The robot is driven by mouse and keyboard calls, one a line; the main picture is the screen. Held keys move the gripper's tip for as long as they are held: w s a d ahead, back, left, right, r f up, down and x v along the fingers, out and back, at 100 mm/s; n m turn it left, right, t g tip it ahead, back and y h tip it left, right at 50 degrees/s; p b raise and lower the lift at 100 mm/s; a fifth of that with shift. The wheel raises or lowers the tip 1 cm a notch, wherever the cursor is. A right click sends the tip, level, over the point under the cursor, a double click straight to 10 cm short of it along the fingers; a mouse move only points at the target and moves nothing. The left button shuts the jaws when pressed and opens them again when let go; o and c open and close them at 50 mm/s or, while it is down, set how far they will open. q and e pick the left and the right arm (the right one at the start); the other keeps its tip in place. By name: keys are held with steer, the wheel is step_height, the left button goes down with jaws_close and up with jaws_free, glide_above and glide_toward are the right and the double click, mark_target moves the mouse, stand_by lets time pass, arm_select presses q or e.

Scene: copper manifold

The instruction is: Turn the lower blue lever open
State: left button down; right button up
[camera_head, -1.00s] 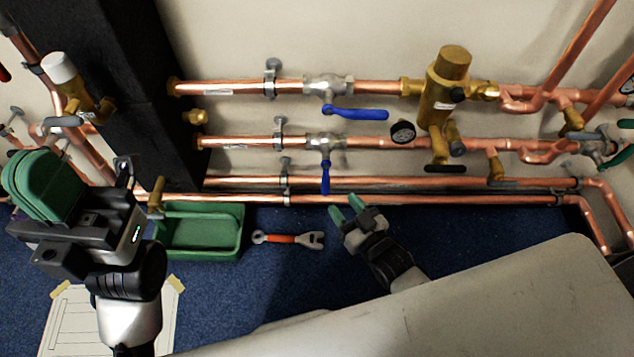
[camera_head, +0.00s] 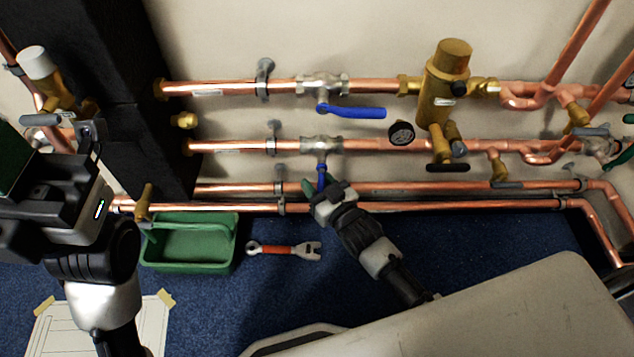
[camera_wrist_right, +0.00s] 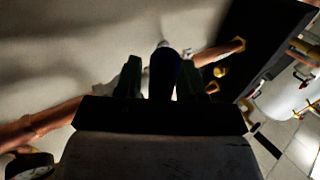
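The lower blue lever (camera_head: 322,176) hangs down from a silver valve (camera_head: 321,150) on the second copper pipe. My right gripper (camera_head: 316,185) is at its lower end and partly hides it. In the right wrist view the dark blue lever (camera_wrist_right: 165,73) stands between the two green fingers of the right gripper (camera_wrist_right: 161,77), with narrow gaps on both sides, so the gripper is open around it. The upper blue lever (camera_head: 352,112) lies along its pipe, pointing right. My left gripper (camera_head: 12,160) is at the left edge, its fingers mostly cut off.
Two more copper pipes (camera_head: 420,190) run low behind my right gripper. A round gauge (camera_head: 401,133) and a brass unit (camera_head: 440,88) are to the right. A green tray (camera_head: 190,268) and an orange-handled wrench (camera_head: 285,250) lie on the blue floor. A dark column (camera_head: 125,60) stands left.

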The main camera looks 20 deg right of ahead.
jaws_close()
